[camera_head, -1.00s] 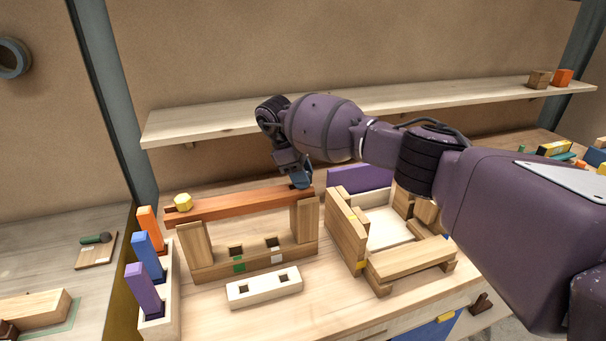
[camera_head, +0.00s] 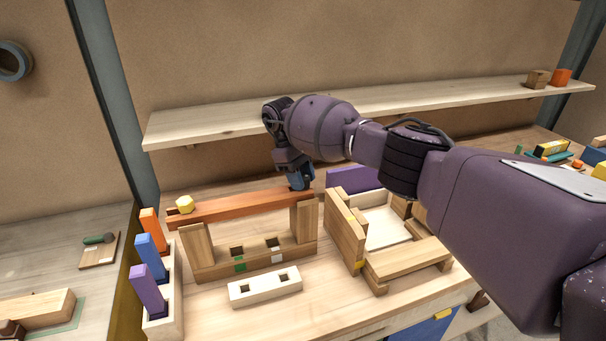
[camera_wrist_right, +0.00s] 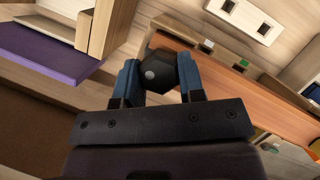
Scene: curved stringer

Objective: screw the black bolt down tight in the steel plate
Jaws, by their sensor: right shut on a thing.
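The black bolt (camera_wrist_right: 158,84) shows its dark six-sided head with a light dot in the right wrist view. My right gripper (camera_wrist_right: 161,74) has its two blue fingers on either side of the head, shut on it. In the head view my right gripper (camera_head: 301,180) points down at the right end of a reddish-brown beam (camera_head: 238,207), and the bolt is hidden there by the fingers. The bolt's shaft is hidden, so I cannot tell how deep it sits. I cannot make out a steel plate. My left gripper is in neither view.
A yellow six-sided piece (camera_head: 184,204) sits on the beam's left end. Wooden posts (camera_head: 303,222) hold the beam up. A rack (camera_head: 165,300) with coloured blocks stands at left, and a wooden frame (camera_head: 347,232) at right. A pale two-hole block (camera_head: 265,287) lies in front.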

